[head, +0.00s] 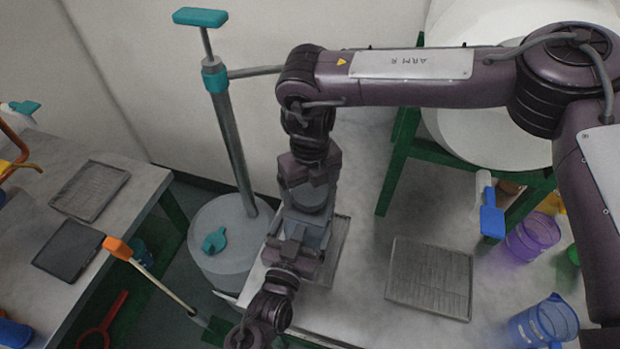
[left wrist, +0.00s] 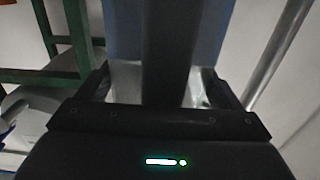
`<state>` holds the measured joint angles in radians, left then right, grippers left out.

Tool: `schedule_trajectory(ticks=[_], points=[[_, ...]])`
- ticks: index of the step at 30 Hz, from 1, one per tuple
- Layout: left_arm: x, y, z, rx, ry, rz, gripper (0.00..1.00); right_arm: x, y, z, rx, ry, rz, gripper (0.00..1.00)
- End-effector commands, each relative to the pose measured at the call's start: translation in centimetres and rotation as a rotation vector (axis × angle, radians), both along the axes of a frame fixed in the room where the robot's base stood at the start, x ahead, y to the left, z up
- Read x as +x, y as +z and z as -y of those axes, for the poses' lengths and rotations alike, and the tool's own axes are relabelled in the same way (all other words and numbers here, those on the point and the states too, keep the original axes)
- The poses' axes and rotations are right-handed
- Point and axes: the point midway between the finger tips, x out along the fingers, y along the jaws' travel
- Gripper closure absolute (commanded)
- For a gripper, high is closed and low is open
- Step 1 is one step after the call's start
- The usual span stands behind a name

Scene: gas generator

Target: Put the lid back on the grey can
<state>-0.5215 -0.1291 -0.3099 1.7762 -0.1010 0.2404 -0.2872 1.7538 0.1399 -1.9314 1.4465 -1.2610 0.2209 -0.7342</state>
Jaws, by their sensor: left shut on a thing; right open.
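My left gripper (head: 298,242) is in the lower middle of the head view, shut on a blue-grey thing. That thing (left wrist: 211,30) shows as a blue-grey surface behind a dark upright part in the left wrist view; its full shape is hidden. My right gripper (head: 306,196) is open, just above the left one in the picture. The two overlap, and I cannot tell whether they touch. A large grey cylinder (head: 225,262) with a teal knob (head: 214,240) stands left of the grippers. I cannot make out a separate grey can or loose lid.
A metal pump tube (head: 232,145) with a teal handle (head: 200,17) rises from the cylinder. The right table holds a grey tray (head: 430,278), a purple beaker (head: 532,238) and a blue beaker (head: 545,325). A green frame (head: 400,165) supports a white tank (head: 475,125). Another table (head: 60,225) stands left.

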Motion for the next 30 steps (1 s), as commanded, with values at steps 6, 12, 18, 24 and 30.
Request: schedule_trajectory(ticks=[6, 12, 18, 24, 30], points=[[0.02, 0.05, 0.0, 0.0, 0.0, 0.001, 0.77, 0.01, -0.01, 0.0, 0.0, 0.0, 0.0, 0.14], [0.02, 0.05, 0.0, 0.0, 0.0, 0.001, 0.77, 0.01, 0.01, 0.0, 0.0, 0.0, 0.0, 0.39], [0.03, 0.05, -0.01, 0.0, 0.0, 0.001, 0.77, 0.01, 0.01, 0.0, 0.0, -0.005, 0.0, 0.59], [0.03, 0.05, -0.01, 0.0, 0.001, 0.001, 0.77, 0.03, 0.03, 0.02, 0.0, -0.007, 0.001, 0.27], [0.03, 0.05, -0.01, 0.0, 0.001, 0.001, 0.77, 0.03, 0.03, 0.01, 0.0, -0.007, 0.001, 0.07]])
